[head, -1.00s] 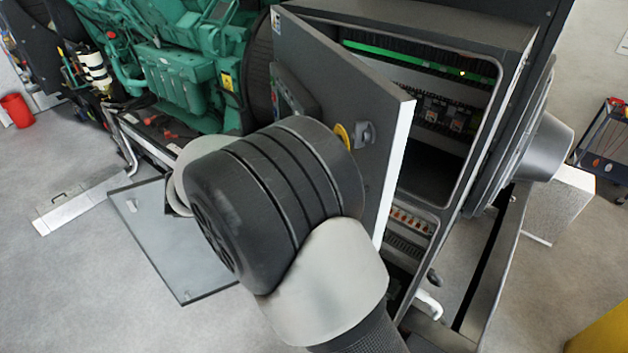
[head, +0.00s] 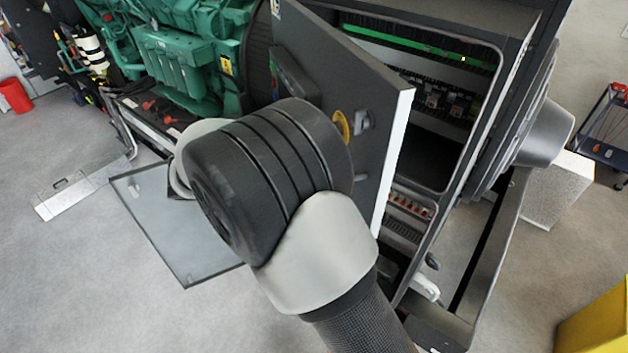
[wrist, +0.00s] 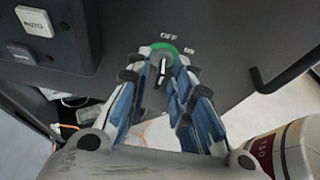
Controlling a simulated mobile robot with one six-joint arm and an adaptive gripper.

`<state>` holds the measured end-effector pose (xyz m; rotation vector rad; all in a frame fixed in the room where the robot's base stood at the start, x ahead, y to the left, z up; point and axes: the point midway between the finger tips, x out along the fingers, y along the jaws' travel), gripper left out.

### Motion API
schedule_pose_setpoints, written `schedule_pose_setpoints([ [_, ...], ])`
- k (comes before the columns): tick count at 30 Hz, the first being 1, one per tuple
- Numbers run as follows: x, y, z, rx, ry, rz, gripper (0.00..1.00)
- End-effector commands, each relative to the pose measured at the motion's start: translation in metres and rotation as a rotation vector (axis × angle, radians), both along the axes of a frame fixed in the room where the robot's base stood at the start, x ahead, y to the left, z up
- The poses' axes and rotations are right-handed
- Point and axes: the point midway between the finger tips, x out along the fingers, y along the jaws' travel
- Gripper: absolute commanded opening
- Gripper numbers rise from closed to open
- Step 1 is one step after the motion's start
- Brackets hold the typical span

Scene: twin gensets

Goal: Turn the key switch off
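The key switch (wrist: 164,64) shows in the wrist view on a dark panel. It has a green ring around it and a narrow upright grip, with "OFF" printed above and a second label to the upper right. My gripper (wrist: 162,68) reaches toward it with blue-padded fingers apart, one on each side of the switch. I see a gap between the fingers and the grip; whether any finger touches the ring is unclear. In the head view my wrist and arm hide the gripper and the switch, in front of the open cabinet door (head: 345,80).
A white AUTO button (wrist: 34,20) sits on the panel's left, and a black handle (wrist: 285,72) on the right. A green engine (head: 185,60) stands at the left.

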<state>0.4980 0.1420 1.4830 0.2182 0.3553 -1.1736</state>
Motion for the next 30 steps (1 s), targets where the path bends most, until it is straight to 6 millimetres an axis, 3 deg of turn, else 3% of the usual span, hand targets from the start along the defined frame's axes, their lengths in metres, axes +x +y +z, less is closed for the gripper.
schedule_pose_setpoints([
  [13,-0.002,0.007,0.003,0.002,-0.002,0.002,0.27],
  [30,-0.037,0.095,0.042,0.001,-0.002,0.001,0.27],
])
